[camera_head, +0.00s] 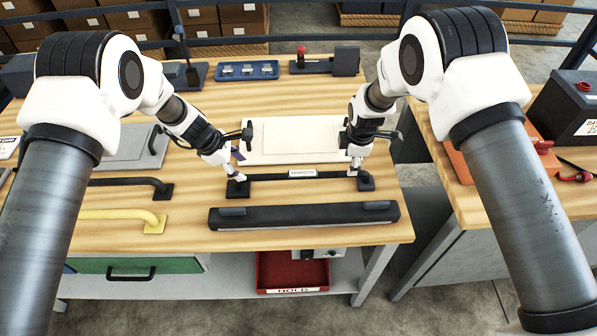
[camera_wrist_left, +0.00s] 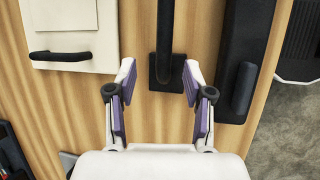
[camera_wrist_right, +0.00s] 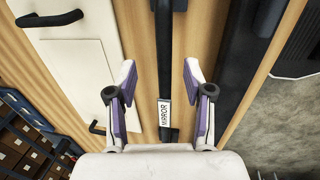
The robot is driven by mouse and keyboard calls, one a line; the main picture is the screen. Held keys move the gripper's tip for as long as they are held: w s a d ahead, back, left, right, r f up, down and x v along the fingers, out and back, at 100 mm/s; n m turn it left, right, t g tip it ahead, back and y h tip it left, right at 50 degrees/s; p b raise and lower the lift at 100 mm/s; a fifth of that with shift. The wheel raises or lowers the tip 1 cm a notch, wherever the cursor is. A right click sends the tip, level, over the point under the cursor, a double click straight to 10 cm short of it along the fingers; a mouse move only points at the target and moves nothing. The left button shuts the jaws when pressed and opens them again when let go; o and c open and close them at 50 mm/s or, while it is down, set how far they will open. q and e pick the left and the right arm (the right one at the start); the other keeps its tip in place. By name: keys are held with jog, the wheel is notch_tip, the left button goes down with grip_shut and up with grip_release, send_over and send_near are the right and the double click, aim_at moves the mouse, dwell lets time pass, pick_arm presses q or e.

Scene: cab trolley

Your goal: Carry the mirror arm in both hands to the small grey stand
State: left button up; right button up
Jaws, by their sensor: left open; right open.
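The mirror arm (camera_head: 270,177) is a slim black bar with square end feet and a white label. It lies left to right on the wooden bench. My left gripper (camera_head: 236,172) is open over its left end, whose foot (camera_wrist_left: 166,74) shows between the fingertips in the left wrist view. My right gripper (camera_head: 355,167) is open near its right end; the bar (camera_wrist_right: 164,60) and its MIRROR label (camera_wrist_right: 164,115) run between the fingers in the right wrist view. I cannot tell whether the fingers touch the bar. I cannot clearly pick out the small grey stand.
A long dark bar with two grey raised pads (camera_head: 305,216) lies in front of the mirror arm. A white panel (camera_head: 290,128) lies behind. Black and yellow handles (camera_head: 120,214) are at left. A blue tray (camera_head: 244,70) stands at the back. A gap separates the right-hand bench.

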aim_at(251, 175)
pick_arm(q)
jog(key=x, duration=0.7)
jog(key=shift+s+d+f, duration=0.15)
jog(key=shift+s+d, duration=0.1)
pick_arm(e)
jog(key=f, duration=0.7)
jog(key=shift+w+d+f, duration=0.1)
jog(key=shift+w+f, duration=0.05)
jog(key=shift+w, duration=0.25)
pick_arm(q)
grip_shut()
pick_arm(e)
grip_shut()
